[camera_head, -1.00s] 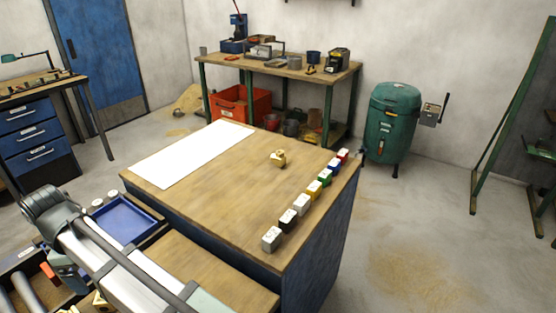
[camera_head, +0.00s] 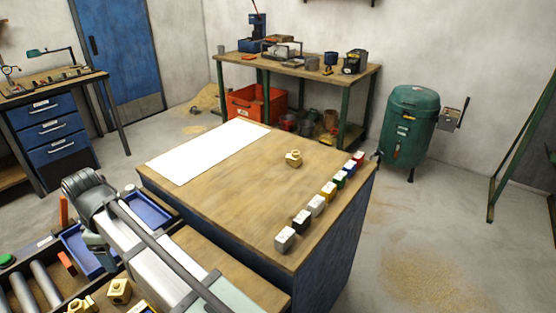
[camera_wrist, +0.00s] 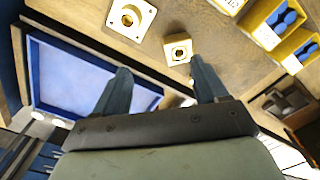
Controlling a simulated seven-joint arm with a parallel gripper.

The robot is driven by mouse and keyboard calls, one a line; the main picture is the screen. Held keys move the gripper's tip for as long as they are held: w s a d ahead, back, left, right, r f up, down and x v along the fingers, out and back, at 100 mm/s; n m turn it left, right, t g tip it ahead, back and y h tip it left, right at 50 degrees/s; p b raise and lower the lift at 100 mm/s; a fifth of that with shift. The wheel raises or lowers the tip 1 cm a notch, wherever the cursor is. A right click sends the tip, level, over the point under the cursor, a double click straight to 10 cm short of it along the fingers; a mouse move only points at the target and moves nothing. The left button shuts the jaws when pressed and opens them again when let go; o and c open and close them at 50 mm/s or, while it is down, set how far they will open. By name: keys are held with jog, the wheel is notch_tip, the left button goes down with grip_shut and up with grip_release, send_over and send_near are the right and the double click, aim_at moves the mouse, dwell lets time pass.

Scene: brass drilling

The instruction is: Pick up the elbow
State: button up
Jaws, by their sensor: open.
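A small brass fitting (camera_head: 293,158) sits on the wooden bench top (camera_head: 235,190), right of the white sheet; it looks like the elbow, though its shape is small here. Two more brass pieces show at the lower left of the head view, one a block with a hole (camera_head: 119,291). In the wrist view, a brass block with a round hole (camera_wrist: 178,48) lies on wood just beyond my gripper (camera_wrist: 160,66). A larger brass piece with a round bore (camera_wrist: 130,18) lies farther up. I cannot tell if either is the elbow. My gripper is open, with nothing between its fingers.
A row of coloured blocks (camera_head: 316,205) lines the bench's right edge. A white sheet (camera_head: 208,150) covers its far left. A blue tray (camera_wrist: 70,75) lies left of my gripper in the wrist view; yellow bins (camera_wrist: 284,22) stand at upper right. The bench middle is mostly clear.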

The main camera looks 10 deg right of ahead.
jog(key=w+d+r+m, duration=0.2)
jog(key=w+d+m, duration=0.3)
jog(key=w+d, duration=1.75)
notch_tip(320, 180, up, 6)
jog(key=m, duration=0.4)
send_over(294, 152)
jog(key=shift+w+a+f, duration=0.1)
jog(key=shift+a+f, duration=0.05)
jog(key=shift+f, duration=0.05)
notch_tip(294, 152, down, 7)
jog(key=shift+d+f, duration=0.15)
jog(key=shift+f, duration=1.2)
jog(key=shift+d+f, duration=0.1)
jog(key=shift+f, duration=1.25)
grip_shut()
